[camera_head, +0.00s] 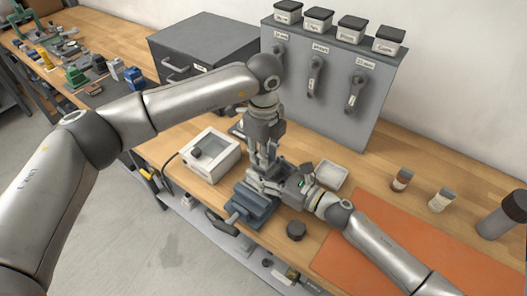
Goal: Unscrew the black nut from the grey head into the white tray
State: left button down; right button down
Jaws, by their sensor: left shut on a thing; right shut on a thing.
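My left gripper (265,172) points down above the blue vise (252,205), shut, apparently on the black nut, which its fingers hide. My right gripper (276,182) reaches in from the lower right at the same spot, shut, apparently on the grey head. The head is mostly hidden between the two grippers, and I cannot tell whether the nut is still threaded on it. The white tray (331,176) lies on the wooden bench just right of the grippers and looks empty in the part that shows.
A white box with a black knob (211,157) stands left of the vise. A black round part (296,231) sits near the bench's front edge. An orange mat (420,240) covers the right, with small bottles (401,180) behind it. A grey tool panel (330,85) stands at the back.

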pick_arm(q)
jog(key=shift+r, duration=0.15)
jog(key=shift+r, duration=1)
jog(key=shift+r, duration=2)
pick_arm(e)
jog(key=shift+c, duration=2)
grip_release()
